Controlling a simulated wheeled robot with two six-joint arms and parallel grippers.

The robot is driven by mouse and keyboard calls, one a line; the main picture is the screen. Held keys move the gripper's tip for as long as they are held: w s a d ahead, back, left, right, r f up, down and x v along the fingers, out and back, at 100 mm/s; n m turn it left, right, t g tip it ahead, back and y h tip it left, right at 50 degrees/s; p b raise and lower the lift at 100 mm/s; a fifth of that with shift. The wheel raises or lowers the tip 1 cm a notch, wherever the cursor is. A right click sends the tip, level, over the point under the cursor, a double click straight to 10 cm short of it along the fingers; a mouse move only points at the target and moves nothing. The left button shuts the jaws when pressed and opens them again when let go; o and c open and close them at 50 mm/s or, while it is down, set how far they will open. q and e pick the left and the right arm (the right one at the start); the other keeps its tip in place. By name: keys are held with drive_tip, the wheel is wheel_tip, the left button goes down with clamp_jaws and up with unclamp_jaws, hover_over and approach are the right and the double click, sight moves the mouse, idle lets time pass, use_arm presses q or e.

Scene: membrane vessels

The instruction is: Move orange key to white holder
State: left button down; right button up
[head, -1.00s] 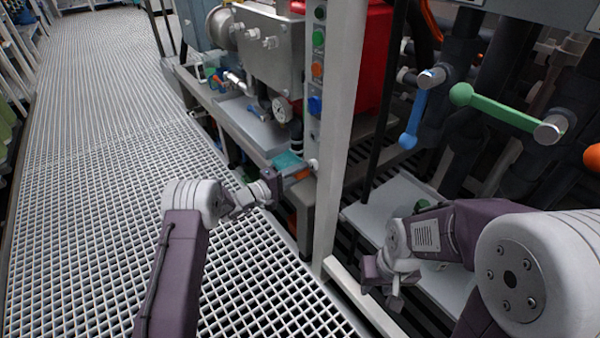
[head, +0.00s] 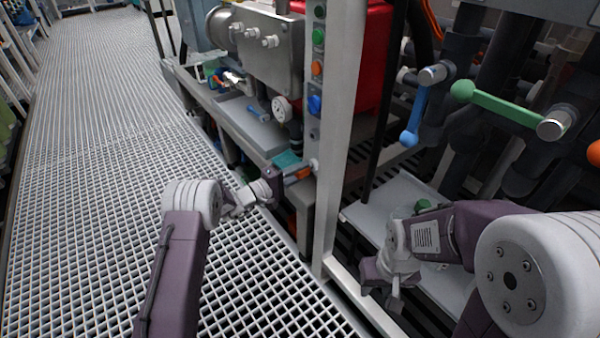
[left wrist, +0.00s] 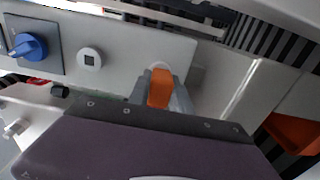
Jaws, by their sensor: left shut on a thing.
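The orange key (left wrist: 160,88) is held between the grey fingers of my left gripper (left wrist: 161,97) in the left wrist view. A white round piece (left wrist: 161,67) shows just behind the key's top, against the pale panel; I cannot tell whether they touch. A white disc with a dark square hole (left wrist: 89,58) sits to the left on the same panel. In the head view my left gripper (head: 288,181) is beside the post, with the orange key (head: 301,174) at its tip. My right gripper (head: 384,290) hangs low at the right, away from the key; its finger gap is unclear.
The upright post (head: 343,110) carries green, orange and blue (head: 314,104) knobs above the key. A blue lever (head: 414,118) and a green lever (head: 500,108) are on pipes at the right. The grating floor (head: 90,200) is clear at the left.

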use_arm(q)
drive_tip(key=shift+w+d, duration=0.2)
drive_tip(key=shift+d, duration=0.1)
drive_tip(key=c, duration=1.1)
unclamp_jaws()
drive_tip(key=shift+s+a+r, duration=0.1)
drive_tip(key=shift+s+a, duration=0.05)
drive_tip(key=shift+a, duration=0.1)
drive_tip(key=p+v, duration=0.5)
drive_tip(key=v, duration=0.3)
drive_tip(key=shift+a, duration=0.15)
drive_tip(key=shift+s, duration=0.15)
